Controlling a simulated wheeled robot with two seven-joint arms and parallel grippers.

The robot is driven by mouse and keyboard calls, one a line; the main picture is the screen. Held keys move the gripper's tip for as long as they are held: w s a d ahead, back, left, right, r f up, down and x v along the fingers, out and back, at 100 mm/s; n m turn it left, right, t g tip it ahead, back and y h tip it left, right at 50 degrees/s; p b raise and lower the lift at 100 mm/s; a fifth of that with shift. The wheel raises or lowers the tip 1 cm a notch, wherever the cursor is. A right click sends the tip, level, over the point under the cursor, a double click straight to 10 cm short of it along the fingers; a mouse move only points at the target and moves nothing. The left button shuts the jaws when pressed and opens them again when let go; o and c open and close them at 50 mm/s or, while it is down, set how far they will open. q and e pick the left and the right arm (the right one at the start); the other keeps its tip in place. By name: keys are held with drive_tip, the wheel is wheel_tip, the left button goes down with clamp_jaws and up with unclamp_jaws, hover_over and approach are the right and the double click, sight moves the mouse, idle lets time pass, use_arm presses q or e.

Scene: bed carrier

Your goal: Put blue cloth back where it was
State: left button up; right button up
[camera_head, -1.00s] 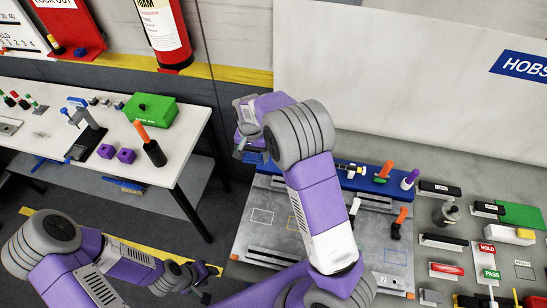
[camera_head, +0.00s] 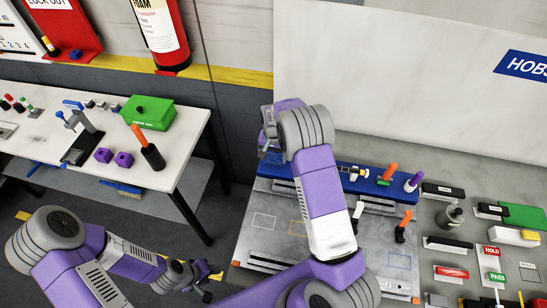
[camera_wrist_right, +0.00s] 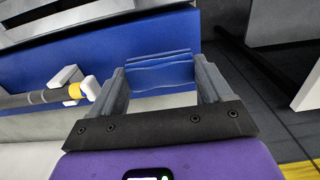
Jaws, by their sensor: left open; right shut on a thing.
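The blue cloth (camera_wrist_right: 160,74) shows in the right wrist view as a folded, layered blue piece between the fingers of my right gripper (camera_wrist_right: 160,88). The gripper is shut on it. In the head view my right gripper (camera_head: 268,132) is beyond the left end of the long blue block (camera_head: 340,181), partly behind my own arm, and I cannot make out the cloth there. A blue face (camera_wrist_right: 60,68) stands close behind the cloth in the wrist view; I cannot tell whether they touch. My left gripper (camera_head: 207,283) is open and empty, low at the left.
A grey work plate (camera_head: 265,235) lies before the blue block. A rod with a yellow band (camera_wrist_right: 50,96) sits in white clips beside my right gripper. A white table (camera_head: 185,150) with a green box (camera_head: 150,113) stands left. The right bench holds several tools and signs.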

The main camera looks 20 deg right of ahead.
wheel_tip(320, 180, down, 2)
drive_tip(key=shift+w, duration=0.1)
drive_tip(key=shift+f, duration=0.2)
drive_tip(key=o, duration=0.9)
drive_tip(key=shift+o, duration=0.2)
drive_tip(key=shift+r, duration=0.1)
